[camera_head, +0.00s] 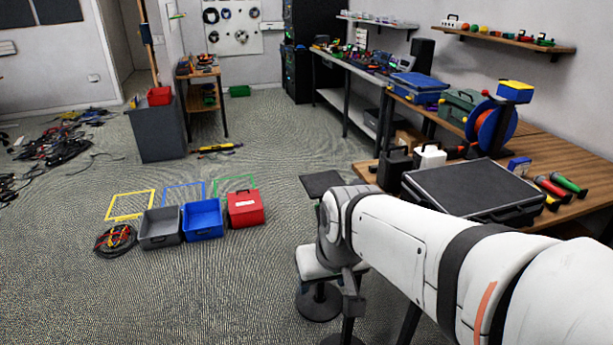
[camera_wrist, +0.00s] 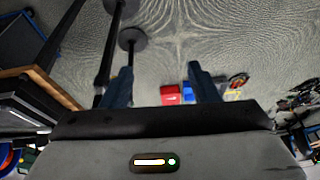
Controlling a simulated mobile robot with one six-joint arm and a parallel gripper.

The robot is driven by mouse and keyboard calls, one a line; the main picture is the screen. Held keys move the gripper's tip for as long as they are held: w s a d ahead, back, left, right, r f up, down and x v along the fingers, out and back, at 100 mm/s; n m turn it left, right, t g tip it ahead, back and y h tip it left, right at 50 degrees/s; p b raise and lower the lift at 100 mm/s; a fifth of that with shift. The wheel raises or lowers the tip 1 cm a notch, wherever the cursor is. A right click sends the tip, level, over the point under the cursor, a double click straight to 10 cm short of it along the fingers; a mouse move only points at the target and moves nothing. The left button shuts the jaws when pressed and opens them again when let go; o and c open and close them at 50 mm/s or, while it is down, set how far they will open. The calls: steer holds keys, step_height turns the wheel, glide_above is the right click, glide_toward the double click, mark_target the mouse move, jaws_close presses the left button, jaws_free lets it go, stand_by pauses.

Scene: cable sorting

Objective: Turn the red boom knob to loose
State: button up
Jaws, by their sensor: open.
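I cannot make out a red boom knob in either view.
A stool (camera_head: 312,262) stands close to my arm. A wooden bench (camera_head: 585,205) at the right holds a black case (camera_head: 475,188). Grey (camera_head: 160,228) and blue (camera_head: 202,220) bins and a red box (camera_head: 245,208) sit on the floor. The middle floor is clear.

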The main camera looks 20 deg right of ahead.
steer(key=shift+o, duration=0.2)
steer(key=w+a+r+t, duration=0.1)
steer(key=w, duration=0.4)
steer(key=w+a+r+t+y+p, duration=0.1)
steer(key=w+r, duration=0.1)
steer(key=w, duration=0.4)
steer(key=shift+w+a+m+t, duration=0.15)
steer(key=shift+a+m+t, duration=0.15)
steer(key=shift+m+t, duration=0.1)
steer(key=w+d+m+t+h+p, duration=0.2)
steer(key=w+d+m+t+h, duration=0.15)
steer(key=w, duration=1.05)
steer(key=w+d+m+t+h+p, duration=0.1)
steer(key=w+d+m+t+h, duration=0.25)
steer(key=w, duration=0.95)
steer(key=s+d+f+m+g+h+p, duration=0.1)
steer(key=s+d+f+m+g+h, duration=0.2)
steer(key=f+m+g+h, duration=0.25)
steer(key=s+d+f+m+g+h+p, duration=0.2)
steer(key=s+d+f+m+g+h, duration=0.15)
steer(key=f+g+h, duration=0.35)
steer(key=d+p, duration=0.2)
steer(key=d, duration=0.4)
steer(key=shift+d+f+m, duration=0.2)
steer(key=shift+d+m, duration=0.15)
steer(key=shift+m, duration=0.05)
